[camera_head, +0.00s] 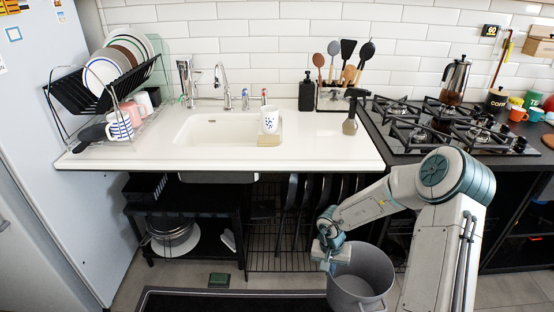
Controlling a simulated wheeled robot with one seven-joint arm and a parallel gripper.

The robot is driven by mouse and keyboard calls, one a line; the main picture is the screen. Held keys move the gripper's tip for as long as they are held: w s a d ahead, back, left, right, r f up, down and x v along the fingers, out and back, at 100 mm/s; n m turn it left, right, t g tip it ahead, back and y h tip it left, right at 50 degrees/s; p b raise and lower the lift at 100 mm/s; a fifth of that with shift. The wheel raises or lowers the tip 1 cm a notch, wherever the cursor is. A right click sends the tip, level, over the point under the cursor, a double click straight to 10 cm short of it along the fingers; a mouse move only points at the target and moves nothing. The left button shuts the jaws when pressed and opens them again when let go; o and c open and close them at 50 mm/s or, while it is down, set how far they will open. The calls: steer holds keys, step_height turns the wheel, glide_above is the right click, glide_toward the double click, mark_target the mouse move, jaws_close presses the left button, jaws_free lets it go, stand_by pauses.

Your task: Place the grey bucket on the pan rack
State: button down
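The grey bucket (362,283) is at the bottom of the view, right of centre, with its open top facing up and its lower end at the picture's edge. My gripper (329,264) is at the bucket's left rim and overlaps it in the picture. Its fingertips are too small and partly hidden to tell whether they are closed on the rim. I cannot tell whether the bucket hangs or stands on the floor. The pan rack (270,258) is a black wire rack under the counter, behind and left of the bucket. Several dark pans (308,195) stand upright in it.
The white counter (330,150) with its sink overhangs the rack. A black shelf (140,209) with a metal pot (176,242) stands left of the rack. A dark mat (235,301) lies on the floor in front. The gas hob (430,125) is at right.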

step_height(320, 180, up, 24)
steer(key=s+a+n+p, duration=0.1)
steer(key=s+n+p, duration=0.1)
steer(key=p, duration=1.5)
steer(key=shift+a+n, duration=0.2)
steer(key=shift+n, duration=0.4)
steer(key=shift+s+f, duration=0.1)
